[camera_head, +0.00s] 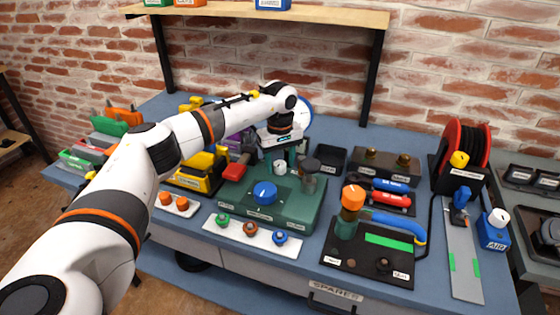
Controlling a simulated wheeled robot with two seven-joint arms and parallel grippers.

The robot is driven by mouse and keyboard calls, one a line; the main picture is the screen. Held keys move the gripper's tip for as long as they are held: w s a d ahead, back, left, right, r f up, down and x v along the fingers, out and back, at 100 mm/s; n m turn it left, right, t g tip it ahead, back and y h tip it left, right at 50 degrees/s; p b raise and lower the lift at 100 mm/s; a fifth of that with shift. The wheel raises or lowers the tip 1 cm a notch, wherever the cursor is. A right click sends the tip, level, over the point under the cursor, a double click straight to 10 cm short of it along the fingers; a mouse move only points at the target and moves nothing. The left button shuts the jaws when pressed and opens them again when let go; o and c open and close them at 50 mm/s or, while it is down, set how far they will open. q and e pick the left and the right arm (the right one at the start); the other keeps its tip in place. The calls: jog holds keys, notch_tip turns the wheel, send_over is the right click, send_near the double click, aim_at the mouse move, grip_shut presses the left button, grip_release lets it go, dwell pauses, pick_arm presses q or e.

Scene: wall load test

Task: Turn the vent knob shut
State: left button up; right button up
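The green test unit (308,212) stands on the blue bench, with a large blue knob (264,193) on its top and small labels along its front. A small white-topped knob (280,168) stands at the unit's back, and I cannot read which knob is marked vent. My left gripper (282,160) points down just above and around this white-topped knob. Its fingers look apart, but I cannot tell whether they touch the knob. A round gauge (305,112) with a blue rim is partly hidden behind my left wrist. My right gripper is out of view.
A red lever (237,168) lies left of the white-topped knob, and a dark-capped post (310,167) stands right of it. In front is a white strip (225,231) with coloured buttons. An orange-topped cylinder (352,197) stands right. A shelf (330,15) hangs above.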

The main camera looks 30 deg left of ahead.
aim_at(280, 163)
pick_arm(q)
notch_tip(280, 163, up, 12)
jog(key=shift+b, duration=0.4)
dwell(0.7)
